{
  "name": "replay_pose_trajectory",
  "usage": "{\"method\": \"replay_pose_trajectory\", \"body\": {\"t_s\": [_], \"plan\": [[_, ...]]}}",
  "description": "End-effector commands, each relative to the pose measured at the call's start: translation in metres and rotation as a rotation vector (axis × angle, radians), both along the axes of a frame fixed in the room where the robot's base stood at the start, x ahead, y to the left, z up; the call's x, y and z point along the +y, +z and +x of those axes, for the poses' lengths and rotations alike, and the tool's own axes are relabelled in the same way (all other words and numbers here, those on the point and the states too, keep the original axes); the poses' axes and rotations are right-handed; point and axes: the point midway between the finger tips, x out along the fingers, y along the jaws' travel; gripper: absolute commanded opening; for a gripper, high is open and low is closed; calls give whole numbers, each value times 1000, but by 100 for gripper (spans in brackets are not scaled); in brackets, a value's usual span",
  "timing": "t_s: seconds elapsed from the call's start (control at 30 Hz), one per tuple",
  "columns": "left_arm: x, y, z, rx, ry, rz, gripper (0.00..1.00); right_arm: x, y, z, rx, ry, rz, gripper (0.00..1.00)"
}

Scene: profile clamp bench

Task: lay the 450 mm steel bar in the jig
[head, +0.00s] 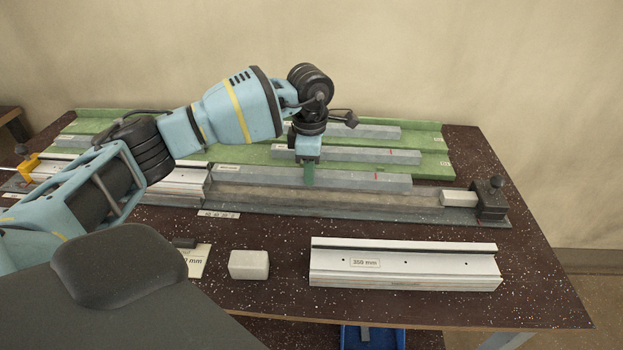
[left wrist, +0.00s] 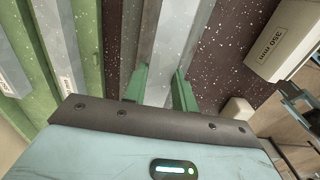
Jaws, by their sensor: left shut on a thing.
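In the left wrist view the green fingers (left wrist: 160,88) stand on both sides of the bar (left wrist: 159,45). The bar runs lengthwise along the back of the jig (head: 340,202); I cannot tell whether it touches the jig floor. A pale block (head: 459,198) and a dark end stop (head: 491,197) are at the jig's right end. My right gripper is not in view.
A silver profile (head: 185,184) fills the jig's left part. Behind, a green rack (head: 432,142) holds other grey bars (head: 375,155). In front lie a white 350 mm profile (head: 405,265), a pale block (head: 248,265) and a label card (head: 197,260). Bare table lies between.

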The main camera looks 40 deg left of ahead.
Motion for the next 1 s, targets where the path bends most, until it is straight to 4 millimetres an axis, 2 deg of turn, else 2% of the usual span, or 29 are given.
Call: {"method": "replay_pose_trajectory", "body": {"t_s": [0.07,0.3,1.0], "plan": [[-2,-1,5,-1,-1,0,0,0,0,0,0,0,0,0],[-2,-32,4,-2,-1,-1,0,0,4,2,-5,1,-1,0],[-2,-46,4,-1,-1,0,0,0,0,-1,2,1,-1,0]]}}
